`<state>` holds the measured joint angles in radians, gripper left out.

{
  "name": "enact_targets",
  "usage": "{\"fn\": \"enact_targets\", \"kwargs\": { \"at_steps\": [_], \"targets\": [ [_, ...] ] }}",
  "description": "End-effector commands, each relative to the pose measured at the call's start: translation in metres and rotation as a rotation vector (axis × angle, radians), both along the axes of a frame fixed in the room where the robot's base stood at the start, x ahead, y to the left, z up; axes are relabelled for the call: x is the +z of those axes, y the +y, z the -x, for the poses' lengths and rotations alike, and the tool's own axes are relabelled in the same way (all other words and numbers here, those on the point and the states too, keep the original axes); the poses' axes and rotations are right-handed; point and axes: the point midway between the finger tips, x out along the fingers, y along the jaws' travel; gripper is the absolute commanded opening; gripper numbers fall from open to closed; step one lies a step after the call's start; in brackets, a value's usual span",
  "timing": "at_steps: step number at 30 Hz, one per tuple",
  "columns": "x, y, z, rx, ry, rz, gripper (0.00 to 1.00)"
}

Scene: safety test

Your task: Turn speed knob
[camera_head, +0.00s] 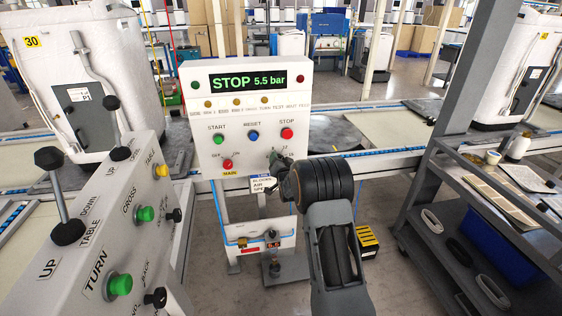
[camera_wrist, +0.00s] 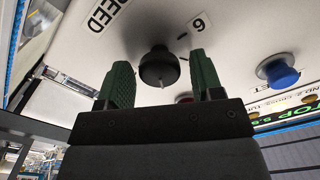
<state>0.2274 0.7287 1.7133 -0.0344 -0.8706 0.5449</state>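The black speed knob (camera_wrist: 158,67) sits on the white panel in the wrist view, with a pale pointer mark on it. A partly cut-off label ending in "EED" is beside it, and a "6" mark is close by. My gripper (camera_wrist: 160,63) is open, with one green finger on each side of the knob. Gaps show between the fingers and the knob in this view; depth is hard to judge.
The panel display (camera_head: 248,81) reads "STOP 5.5 bar". Green START (camera_head: 218,139), blue RESET (camera_head: 253,135) and red STOP (camera_head: 287,133) buttons lie above my gripper. A lever console (camera_head: 110,215) stands at left, a shelf cart (camera_head: 470,215) at right.

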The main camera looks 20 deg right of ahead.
Motion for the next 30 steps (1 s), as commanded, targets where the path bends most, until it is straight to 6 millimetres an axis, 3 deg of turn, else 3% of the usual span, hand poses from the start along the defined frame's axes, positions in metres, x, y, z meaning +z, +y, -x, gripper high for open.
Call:
{"fn": "enact_targets", "kwargs": {
  "at_steps": [2, 13, 22, 30],
  "targets": [
    [0.0001, 0.0001, 0.0001, 0.000, 0.000, 0.000, 0.52],
    [0.0001, -0.0001, 0.0002, 0.000, 0.000, 0.000, 0.17],
    [-0.0023, -0.0002, 0.0001, 0.000, 0.007, 0.046, 0.16],
    [-0.0056, 0.0005, -0.0003, 0.000, 0.043, 0.232, 0.17]
  ]
}}
